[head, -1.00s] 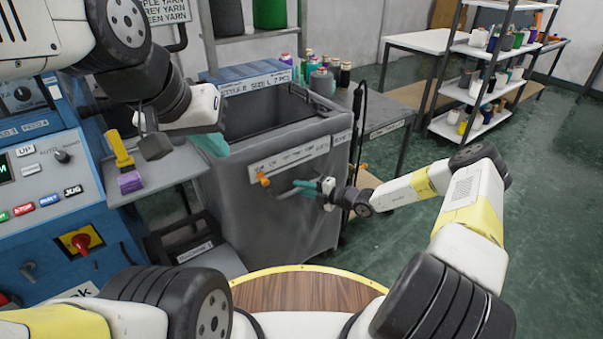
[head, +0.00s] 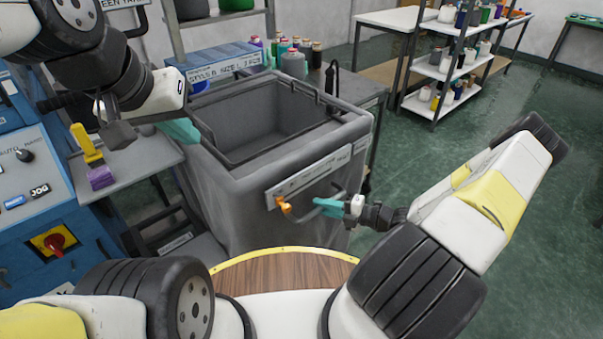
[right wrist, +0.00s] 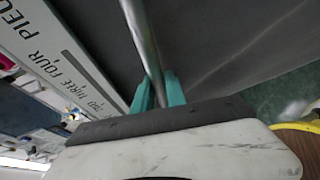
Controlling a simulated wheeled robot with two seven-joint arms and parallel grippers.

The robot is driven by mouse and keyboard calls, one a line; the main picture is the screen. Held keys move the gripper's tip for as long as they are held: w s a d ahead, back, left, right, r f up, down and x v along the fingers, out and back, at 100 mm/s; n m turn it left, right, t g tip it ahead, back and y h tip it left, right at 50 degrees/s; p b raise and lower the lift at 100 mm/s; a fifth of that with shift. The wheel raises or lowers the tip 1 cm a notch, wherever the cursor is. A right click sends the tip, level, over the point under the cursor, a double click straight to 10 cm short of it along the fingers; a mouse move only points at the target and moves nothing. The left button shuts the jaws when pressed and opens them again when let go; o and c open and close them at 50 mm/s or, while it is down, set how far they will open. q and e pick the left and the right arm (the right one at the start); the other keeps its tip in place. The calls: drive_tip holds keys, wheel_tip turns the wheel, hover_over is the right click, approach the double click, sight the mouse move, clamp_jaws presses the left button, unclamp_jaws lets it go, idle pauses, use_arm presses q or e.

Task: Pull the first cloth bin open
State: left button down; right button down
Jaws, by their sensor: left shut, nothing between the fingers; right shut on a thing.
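The grey cloth bin (head: 250,205) stands in the middle of the head view, its open top showing an inside with no contents that I can make out. A label strip (head: 305,178) runs along its front rim, and a thin metal bar handle (right wrist: 143,35) shows below the strip. My right gripper (head: 328,206) is shut on this handle; its teal fingers are on both sides of the bar in the right wrist view (right wrist: 160,90). My left gripper (head: 180,130) is shut and empty beside the bin's left rim. An orange piece (head: 284,205) sits on the front near the handle.
A blue machine panel (head: 30,190) and a grey shelf with a yellow and purple tool (head: 100,175) stand to the left. A labelled blue box (head: 215,62) and yarn cones (head: 293,65) are behind the bin. Green floor (head: 430,150) is open to the right.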

drive_tip(key=s+d, duration=0.6)
drive_tip(key=s, duration=0.2)
drive_tip(key=shift+s, duration=0.2)
drive_tip(key=c, duration=1.4)
unclamp_jaws()
drive_tip(key=shift+o, duration=0.2)
drive_tip(key=shift+d, duration=0.1)
drive_tip(key=v, duration=0.7)
drive_tip(key=shift+s+d, duration=0.2)
drive_tip(key=shift+d, duration=0.1)
drive_tip(key=shift+r, duration=0.1)
